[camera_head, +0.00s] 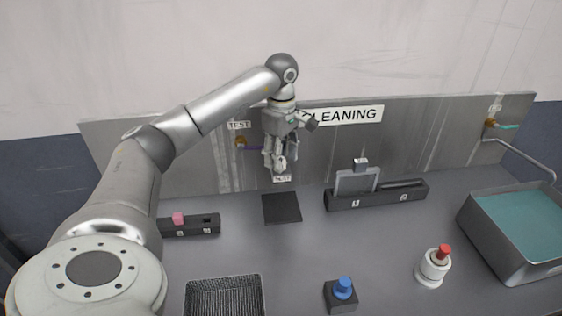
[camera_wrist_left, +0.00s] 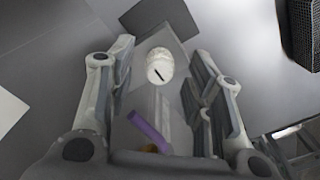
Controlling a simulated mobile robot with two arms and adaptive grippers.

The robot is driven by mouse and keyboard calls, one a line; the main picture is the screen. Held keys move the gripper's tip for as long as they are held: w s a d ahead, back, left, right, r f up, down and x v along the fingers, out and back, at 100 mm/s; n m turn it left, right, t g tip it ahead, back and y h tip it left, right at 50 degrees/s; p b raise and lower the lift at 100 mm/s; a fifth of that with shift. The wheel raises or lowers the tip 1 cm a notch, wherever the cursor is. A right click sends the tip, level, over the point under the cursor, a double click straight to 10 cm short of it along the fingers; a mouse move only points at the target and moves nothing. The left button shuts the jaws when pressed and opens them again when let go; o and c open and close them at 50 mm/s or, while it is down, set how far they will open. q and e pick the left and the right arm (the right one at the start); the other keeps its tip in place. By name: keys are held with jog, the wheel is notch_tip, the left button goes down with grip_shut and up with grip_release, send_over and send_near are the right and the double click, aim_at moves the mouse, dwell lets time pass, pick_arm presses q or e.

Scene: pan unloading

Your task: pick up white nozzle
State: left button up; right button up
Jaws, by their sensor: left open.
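The white nozzle (camera_wrist_left: 160,66) is a small rounded white piece with a dark slot, seen in the left wrist view between my spread fingers. It shows as a pale piece (camera_head: 280,164) in the head view, in front of the back panel and just above a small label. My left gripper (camera_head: 276,163) hangs down at the panel around it. In the left wrist view the fingers of that gripper (camera_wrist_left: 160,82) are open, with gaps on both sides of the nozzle. The gripper partly hides the nozzle in the head view. My right gripper is not in view.
A purple tube (camera_wrist_left: 149,132) runs close below the nozzle in the wrist view. A dark mat (camera_head: 281,208) lies in front of the panel. A holder (camera_head: 376,196), wire basket (camera_head: 224,282), blue-topped piece (camera_head: 342,292), red-topped white bottle (camera_head: 433,266) and water basin (camera_head: 510,262) stand around.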

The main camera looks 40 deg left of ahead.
pick_arm(q)
jog(key=shift+a+f, duration=0.1)
jog(key=shift+f, duration=0.65)
jog(key=shift+c, duration=0.5)
grip_shut()
jog(key=shift+r, duration=0.1)
